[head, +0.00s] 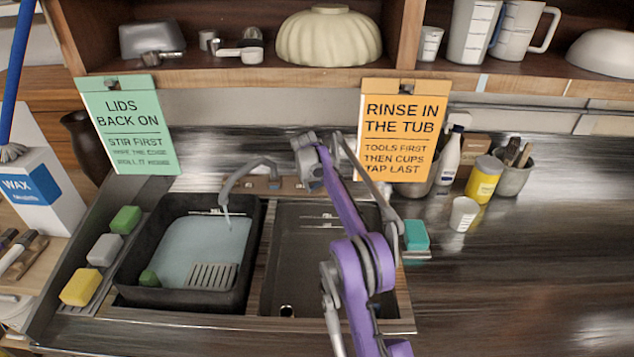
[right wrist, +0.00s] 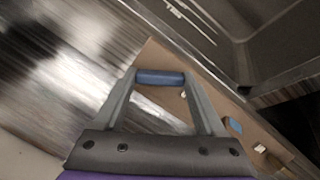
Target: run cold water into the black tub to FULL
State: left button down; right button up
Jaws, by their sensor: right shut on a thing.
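The black tub (head: 131,270) sits in the left sink basin. A pale blue-grey surface (head: 190,240) shows inside it, with a slotted grey piece and a green block at its near side. Pale marks show on its far wall. My right gripper (head: 308,186) is behind the sinks, at the tap's board (head: 262,186). In the right wrist view, its fingers are shut on a blue bar (right wrist: 160,77), apparently a tap handle. My left gripper is not in view.
The right basin (head: 290,255) looks empty under my right arm. Sponges (head: 80,287) lie left of the tub. An orange sign (head: 402,130) and a green sign (head: 125,125) hang behind. A yellow jar (head: 484,180) and a white cup (head: 463,214) stand right; the counter's right side is clear.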

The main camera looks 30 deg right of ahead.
jog(key=o, duration=1.3)
jog(key=v, duration=1)
jog(key=shift+a+r, duration=0.15)
jog(key=shift+r, duration=0.25)
